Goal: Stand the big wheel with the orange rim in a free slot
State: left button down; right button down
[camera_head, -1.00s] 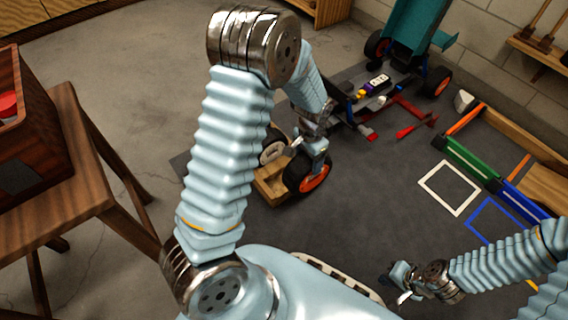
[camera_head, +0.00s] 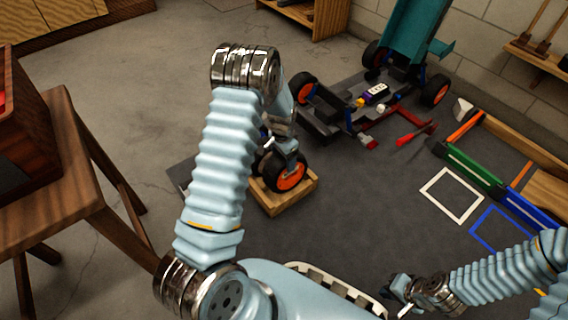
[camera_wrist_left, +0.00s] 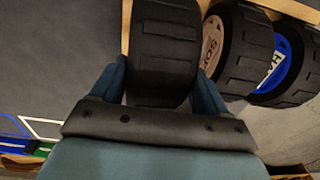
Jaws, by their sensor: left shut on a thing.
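The big wheel with the orange rim (camera_head: 288,176) is upright in my left gripper (camera_head: 287,150). It is over the wooden rack (camera_head: 290,202) in the head view; I cannot tell whether it touches the rack's bottom. In the left wrist view, my left gripper (camera_wrist_left: 163,95) has its fingers on both sides of the black tyre (camera_wrist_left: 165,45). Beside it stand a wheel with a pale lettered rim (camera_wrist_left: 211,45) and a wheel with a blue rim (camera_wrist_left: 276,62). My right gripper (camera_head: 402,288) is low at the right, away from the rack, its jaw gap unclear.
A car chassis with a raised teal body (camera_head: 412,35) stands behind the rack. A red part (camera_head: 410,136) lies on the mat. White (camera_head: 452,195) and blue (camera_head: 490,225) outlined squares are at the right. A wooden stool (camera_head: 50,205) stands at the left.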

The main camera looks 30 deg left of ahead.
pick_arm(q)
jog(key=f, duration=0.1)
jog(key=s+f, duration=0.1)
jog(key=shift+d+f, duration=0.3)
jog(key=shift+d, duration=0.1)
grip_release()
jog(key=shift+f, duration=0.15)
jog(key=shift+w+d+r+p, duration=0.15)
jog(key=shift+r+p, duration=0.1)
jog(key=shift+r, duration=0.45)
jog(key=shift+w+d+r+p, duration=0.1)
jog(key=shift+w+r+p, duration=0.1)
jog(key=shift+r, duration=0.55)
jog(key=shift+w+d+r+p, duration=0.1)
jog(key=shift+r+p, duration=0.15)
jog(key=shift+r, duration=0.45)
jog(key=r+p, duration=0.1)
jog(key=r, duration=0.5)
jog(key=shift+a+r+p, duration=0.2)
jog(key=shift+r+p, duration=0.15)
jog(key=shift+r, duration=0.05)
jog(key=shift+s+a+r, duration=0.15)
jog(key=shift+r, duration=0.3)
pick_arm(e)
jog(key=shift+r, duration=1.1)
